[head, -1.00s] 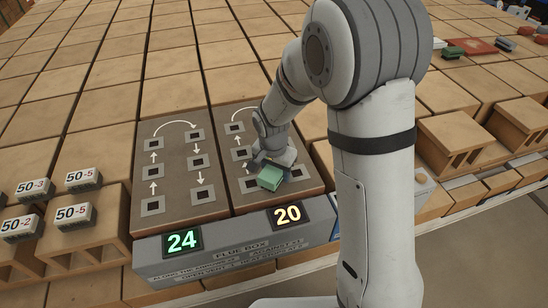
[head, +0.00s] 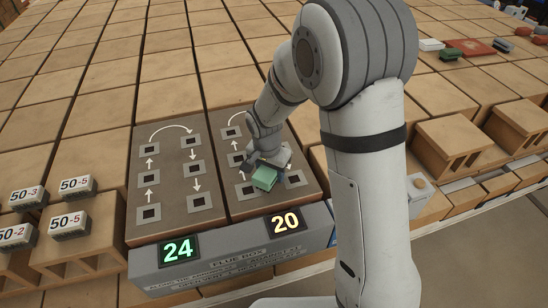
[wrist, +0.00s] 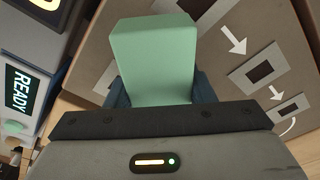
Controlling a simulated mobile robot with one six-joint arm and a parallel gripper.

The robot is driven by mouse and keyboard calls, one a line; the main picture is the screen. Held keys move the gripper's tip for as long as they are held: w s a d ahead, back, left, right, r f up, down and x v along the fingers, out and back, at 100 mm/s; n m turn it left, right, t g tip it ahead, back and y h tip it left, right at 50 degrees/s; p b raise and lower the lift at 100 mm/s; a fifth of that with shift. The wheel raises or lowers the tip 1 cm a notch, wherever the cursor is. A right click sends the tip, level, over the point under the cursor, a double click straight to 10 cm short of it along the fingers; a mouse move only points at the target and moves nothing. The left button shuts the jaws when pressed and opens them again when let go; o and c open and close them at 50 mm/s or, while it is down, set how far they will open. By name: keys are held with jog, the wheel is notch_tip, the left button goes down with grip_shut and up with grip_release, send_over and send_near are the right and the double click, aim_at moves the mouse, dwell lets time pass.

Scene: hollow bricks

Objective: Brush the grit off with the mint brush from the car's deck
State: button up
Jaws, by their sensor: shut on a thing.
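My gripper (head: 265,168) is shut on the mint brush (head: 264,180), a pale green block. The brush also fills the upper middle of the wrist view (wrist: 157,60), between the blue-grey fingers. It is over the lower part of the right brown panel (head: 240,207) of the flue box (head: 232,262). I cannot tell whether its underside touches the panel. The panel has dark square openings in grey plates, joined by white arrows; my gripper and the brush hide some of these. I can make out no grit at this size.
The left panel (head: 140,225) is uncovered. Numbered blocks (head: 70,225) stand on bricks at the left. Small coloured items (head: 478,46) lie at the far right.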

jog(key=shift+s+r, duration=0.1)
jog(key=shift+r, duration=0.8)
jog(key=shift+w+r+p, duration=0.2)
jog(key=shift+r+p, duration=0.65)
jog(key=shift+r, duration=0.2)
jog(key=shift+s+r+p, duration=0.1)
jog(key=shift+r+p, duration=0.65)
jog(key=shift+r, duration=0.7)
